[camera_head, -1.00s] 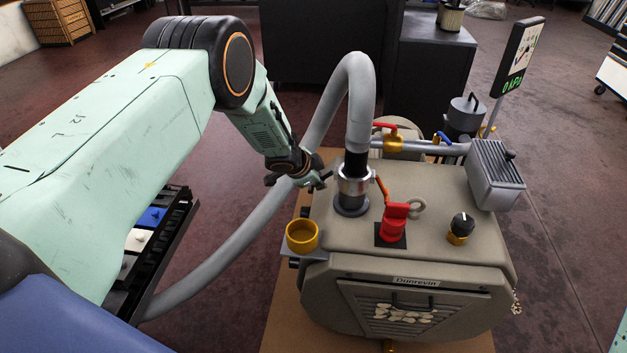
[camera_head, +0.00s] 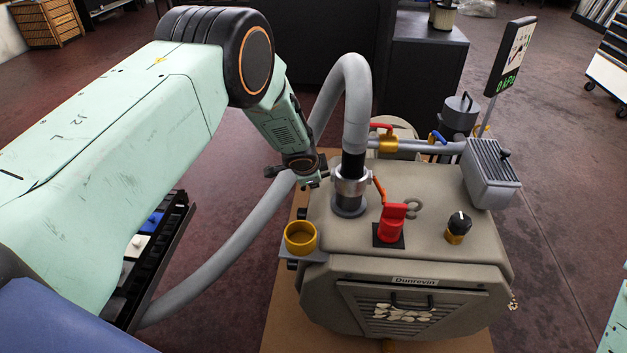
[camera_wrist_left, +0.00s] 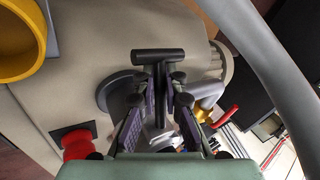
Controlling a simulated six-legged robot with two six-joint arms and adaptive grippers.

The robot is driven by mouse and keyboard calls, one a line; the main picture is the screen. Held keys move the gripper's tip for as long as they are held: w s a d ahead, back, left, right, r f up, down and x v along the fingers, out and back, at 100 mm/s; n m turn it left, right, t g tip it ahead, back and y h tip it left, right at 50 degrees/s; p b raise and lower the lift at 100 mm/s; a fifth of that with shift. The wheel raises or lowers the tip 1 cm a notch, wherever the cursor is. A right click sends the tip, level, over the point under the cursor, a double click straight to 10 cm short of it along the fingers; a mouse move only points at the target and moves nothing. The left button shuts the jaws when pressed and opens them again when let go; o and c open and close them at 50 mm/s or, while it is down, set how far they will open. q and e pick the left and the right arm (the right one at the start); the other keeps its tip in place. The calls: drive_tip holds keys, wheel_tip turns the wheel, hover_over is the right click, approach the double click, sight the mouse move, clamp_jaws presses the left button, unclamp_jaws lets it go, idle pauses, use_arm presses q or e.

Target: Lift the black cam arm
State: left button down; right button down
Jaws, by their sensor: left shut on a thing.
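The black cam arm (camera_wrist_left: 158,57) shows in the left wrist view as a dark T-shaped handle between my left fingertips. My left gripper (camera_wrist_left: 164,84) is shut on it. In the head view my left gripper (camera_head: 318,180) is at the left side of the silver hose coupling (camera_head: 352,181), and the cam arm is too small and hidden to make out there. The coupling stands upright on the beige pump housing (camera_head: 440,205), with the grey hose (camera_head: 357,100) rising from it. An orange cam arm (camera_head: 379,189) is on the coupling's right side. My right gripper is not in view.
A yellow cup (camera_head: 300,237) sits at the housing's left edge. A red switch (camera_head: 391,224) and a black knob (camera_head: 459,222) stand on its top. The hose loops close behind my left gripper. A gauge panel (camera_head: 511,55) stands at the back right.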

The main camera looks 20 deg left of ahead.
use_arm(q)
drive_tip(key=shift+r+y, duration=0.15)
drive_tip(key=shift+y, duration=0.15)
drive_tip(key=shift+a+r+m+g+y+b, duration=0.15)
drive_tip(key=shift+r+m+g+y+b, duration=0.25)
drive_tip(key=shift+y+b, duration=0.65)
drive_tip(key=shift+a+r+m+y+b, duration=0.1)
drive_tip(key=shift+r+m+y+b, duration=0.4)
drive_tip(key=shift+y, duration=0.55)
drive_tip(key=shift+s, duration=0.1)
drive_tip(key=c, duration=1.4)
unclamp_jaws()
drive_tip(key=shift+r, duration=0.1)
drive_tip(key=v, duration=1.2)
